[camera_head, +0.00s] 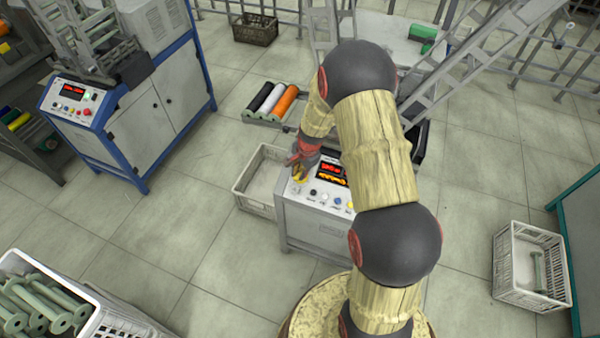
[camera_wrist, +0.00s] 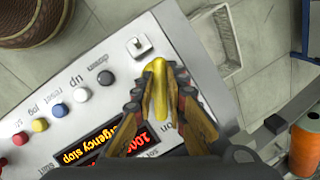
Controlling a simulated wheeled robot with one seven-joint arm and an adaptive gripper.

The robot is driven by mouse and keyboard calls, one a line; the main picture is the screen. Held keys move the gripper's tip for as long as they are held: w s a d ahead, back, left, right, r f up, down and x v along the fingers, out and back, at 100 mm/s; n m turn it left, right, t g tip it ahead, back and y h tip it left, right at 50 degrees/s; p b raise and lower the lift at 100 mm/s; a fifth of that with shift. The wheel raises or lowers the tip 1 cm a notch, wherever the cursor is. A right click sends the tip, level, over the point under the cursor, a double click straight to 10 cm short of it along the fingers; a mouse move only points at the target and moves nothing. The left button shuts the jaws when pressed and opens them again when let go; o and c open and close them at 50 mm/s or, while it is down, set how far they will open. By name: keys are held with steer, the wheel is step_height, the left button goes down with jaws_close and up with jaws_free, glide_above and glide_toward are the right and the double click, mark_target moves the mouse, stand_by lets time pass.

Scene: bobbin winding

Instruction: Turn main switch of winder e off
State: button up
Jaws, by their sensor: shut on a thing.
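The winder's grey-white control panel (camera_head: 312,221) stands in the middle of the head view. My gripper (camera_head: 300,170) is at the panel's upper left corner. In the wrist view, my gripper (camera_wrist: 160,72) has its two fingers closed on either side of a yellow switch handle (camera_wrist: 160,92), touching it. The handle points up the picture, along the fingers. Its base and any markings beside it are mostly hidden by the fingers. The panel display (camera_wrist: 120,140) is lit and reads emergency stop. I cannot read the winder's letter.
Black (camera_wrist: 105,78), white (camera_wrist: 82,95), blue (camera_wrist: 61,110) and yellow (camera_wrist: 40,125) buttons lie in a row near the handle. An empty crate (camera_head: 252,190) stands left of the panel. Colored spools (camera_head: 285,100) lie behind. Another blue-framed machine (camera_head: 165,105) stands at left.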

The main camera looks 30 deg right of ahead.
jaws_close()
steer(key=shift+r+p, duration=0.1)
steer(key=shift+p, duration=0.35)
steer(key=n+p, duration=0.2)
steer(key=shift+r+g+p, duration=0.1)
steer(key=shift+g+p, duration=0.2)
steer(key=shift+g, duration=0.1)
steer(key=shift+w+a+n+g+h+p, duration=0.15)
steer(key=shift+n+g+h+p, duration=0.2)
steer(key=shift+n+p, duration=0.85)
steer(key=n, duration=0.1)
steer(key=n+g, duration=0.1)
steer(key=n, duration=0.1)
steer(key=shift+w+f+h+p, duration=0.1)
steer(key=shift+f+h+p, duration=0.1)
steer(key=shift+h+p, duration=0.15)
steer(key=shift+n+g+h, duration=0.45)
steer(key=shift+n+h, duration=0.15)
steer(key=shift+n, duration=1.2)
steer(key=o, duration=0.7)
jaws_free()
steer(key=shift+a, duration=0.1)
